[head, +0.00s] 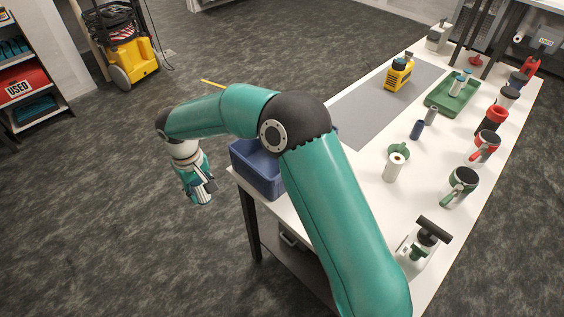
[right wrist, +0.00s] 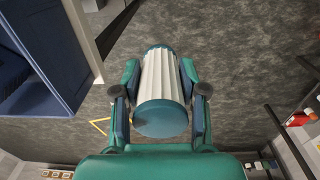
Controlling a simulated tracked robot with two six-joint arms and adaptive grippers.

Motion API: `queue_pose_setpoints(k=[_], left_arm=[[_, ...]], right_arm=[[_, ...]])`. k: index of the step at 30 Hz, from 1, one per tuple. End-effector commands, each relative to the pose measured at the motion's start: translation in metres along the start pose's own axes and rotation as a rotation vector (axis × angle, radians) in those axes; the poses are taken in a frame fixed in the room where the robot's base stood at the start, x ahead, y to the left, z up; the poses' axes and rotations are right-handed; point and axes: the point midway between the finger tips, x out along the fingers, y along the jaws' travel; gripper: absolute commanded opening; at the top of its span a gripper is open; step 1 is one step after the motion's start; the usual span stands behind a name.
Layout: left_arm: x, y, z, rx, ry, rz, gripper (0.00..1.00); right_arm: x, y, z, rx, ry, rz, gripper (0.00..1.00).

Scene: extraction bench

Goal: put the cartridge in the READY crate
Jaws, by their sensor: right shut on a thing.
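The cartridge (right wrist: 160,85), a white pleated cylinder with blue-green end caps, sits between the fingers of my right gripper (right wrist: 160,103) in the right wrist view. The fingers are shut on its sides. In the head view my right gripper (head: 198,190) hangs over the floor, left of the bench's near left corner. The cartridge is hard to make out there. A blue crate (head: 258,178) stands on that bench corner, partly hidden by my right arm; no READY label shows. A blue crate wall (right wrist: 45,60) also shows at the upper left of the wrist view. My left gripper is not in view.
The white bench (head: 360,200) bears a grey mat (head: 360,118), a yellow device (head: 398,74), a green tray (head: 440,98) and several cups and holders along its right side. A red USED crate (head: 27,85) sits on a shelf at left. Open floor lies around my gripper.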

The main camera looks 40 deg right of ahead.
Motion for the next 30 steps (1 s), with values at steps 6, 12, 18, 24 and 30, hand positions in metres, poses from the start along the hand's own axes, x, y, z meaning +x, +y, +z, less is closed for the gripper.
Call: queue_pose_setpoints(k=[6,12,18,24,30], left_arm=[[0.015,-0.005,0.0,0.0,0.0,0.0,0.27],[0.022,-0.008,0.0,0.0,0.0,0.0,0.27],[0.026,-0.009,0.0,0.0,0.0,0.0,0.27],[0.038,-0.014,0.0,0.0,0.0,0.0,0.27],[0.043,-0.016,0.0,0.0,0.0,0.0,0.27]], right_arm=[[-0.051,0.116,-0.031,-0.062,-0.002,0.001,0.08],[-0.09,0.191,-0.021,-0.131,-0.007,-0.018,0.08],[-0.101,0.217,-0.011,-0.169,-0.009,-0.03,0.08],[-0.065,0.218,-0.009,-0.173,-0.013,-0.032,0.08],[-0.012,0.216,-0.009,-0.172,-0.012,-0.032,0.08]])
